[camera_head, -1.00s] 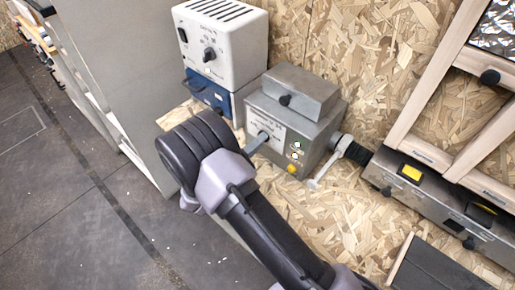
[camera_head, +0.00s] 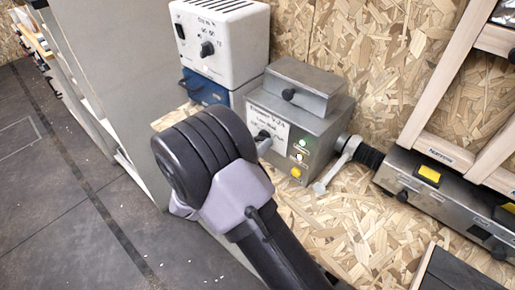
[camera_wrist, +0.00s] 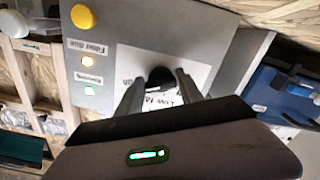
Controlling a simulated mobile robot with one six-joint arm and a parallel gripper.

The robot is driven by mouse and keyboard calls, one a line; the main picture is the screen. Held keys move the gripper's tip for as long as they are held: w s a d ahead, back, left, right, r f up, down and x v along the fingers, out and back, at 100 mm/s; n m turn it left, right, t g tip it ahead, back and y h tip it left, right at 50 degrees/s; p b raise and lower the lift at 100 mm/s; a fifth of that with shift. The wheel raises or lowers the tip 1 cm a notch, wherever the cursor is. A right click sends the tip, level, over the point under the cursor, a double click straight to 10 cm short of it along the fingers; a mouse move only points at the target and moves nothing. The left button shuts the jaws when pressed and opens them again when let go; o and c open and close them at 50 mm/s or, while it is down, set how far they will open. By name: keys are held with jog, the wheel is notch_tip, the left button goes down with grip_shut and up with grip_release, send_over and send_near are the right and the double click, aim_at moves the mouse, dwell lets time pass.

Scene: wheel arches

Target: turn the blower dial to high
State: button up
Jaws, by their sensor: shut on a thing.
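The grey metal control box (camera_head: 318,128) stands on the chipboard bench in the middle of the head view. Its front has a white label panel (camera_wrist: 128,62), on which "Low" and "Med" can be partly read. The dark blower dial (camera_wrist: 161,73) sits on this panel. My gripper (camera_wrist: 158,82) is shut on the dial, with one finger on each side of it. In the head view my gripper (camera_head: 264,141) reaches the box front, and my wrist hides much of it. The dial's exact pointer setting cannot be read.
A yellow button (camera_head: 296,172) and two small lamps are beside the panel. A white box with its own black knob (camera_head: 207,49) stands on a blue case (camera_head: 206,91) behind. A lever (camera_head: 337,166) and a dark hose (camera_head: 368,154) lie to the right.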

jog(key=shift+m, duration=0.4)
jog(key=o, duration=1.4)
jog(key=shift+a, duration=0.1)
jog(key=p+v, duration=0.4)
jog(key=v, duration=1.3)
jog(key=shift+s+r, duration=0.1)
jog(key=shift+s, duration=0.05)
